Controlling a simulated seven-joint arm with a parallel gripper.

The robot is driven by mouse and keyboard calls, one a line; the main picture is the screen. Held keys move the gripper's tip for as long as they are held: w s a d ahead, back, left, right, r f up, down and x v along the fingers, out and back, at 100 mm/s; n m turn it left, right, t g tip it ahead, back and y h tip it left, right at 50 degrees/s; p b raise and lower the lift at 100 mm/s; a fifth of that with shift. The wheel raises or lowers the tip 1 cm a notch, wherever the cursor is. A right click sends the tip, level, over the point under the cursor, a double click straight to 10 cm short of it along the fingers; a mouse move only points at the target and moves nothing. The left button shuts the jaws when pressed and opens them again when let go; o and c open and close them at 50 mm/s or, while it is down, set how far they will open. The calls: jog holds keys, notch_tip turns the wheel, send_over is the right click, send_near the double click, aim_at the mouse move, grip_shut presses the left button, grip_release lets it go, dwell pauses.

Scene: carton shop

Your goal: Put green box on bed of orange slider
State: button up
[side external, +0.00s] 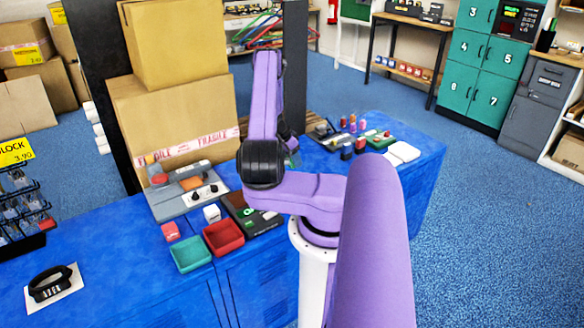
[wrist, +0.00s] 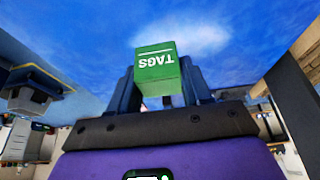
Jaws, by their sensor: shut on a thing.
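In the side external view my gripper (side external: 290,150) is mostly hidden behind my arm, over the blue table; only a small bit of green shows there. An orange piece (side external: 192,183), seemingly the orange slider, is on a grey fixture (side external: 172,207) in front of the stacked cartons. Its bed is too small to make out clearly.
A teal tray (side external: 190,254), red tray (side external: 223,238), red cube (side external: 170,231), white cube (side external: 211,213) and dark device (side external: 240,207) stand near the fixture. Large cartons (side external: 175,115) rise behind it. Small bottles (side external: 352,123) and a white pad (side external: 403,152) lie at the table's right.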

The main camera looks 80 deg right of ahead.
aim_at(292, 167)
jog(key=d+f, duration=0.2)
jog(key=shift+w+f, duration=0.3)
jog(key=shift+w, duration=0.05)
jog(key=shift+d+f, duration=0.1)
jog(key=shift+f, duration=1.45)
jog(key=shift+f, duration=0.15)
jog(key=o, duration=1)
jog(key=shift+o, duration=0.2)
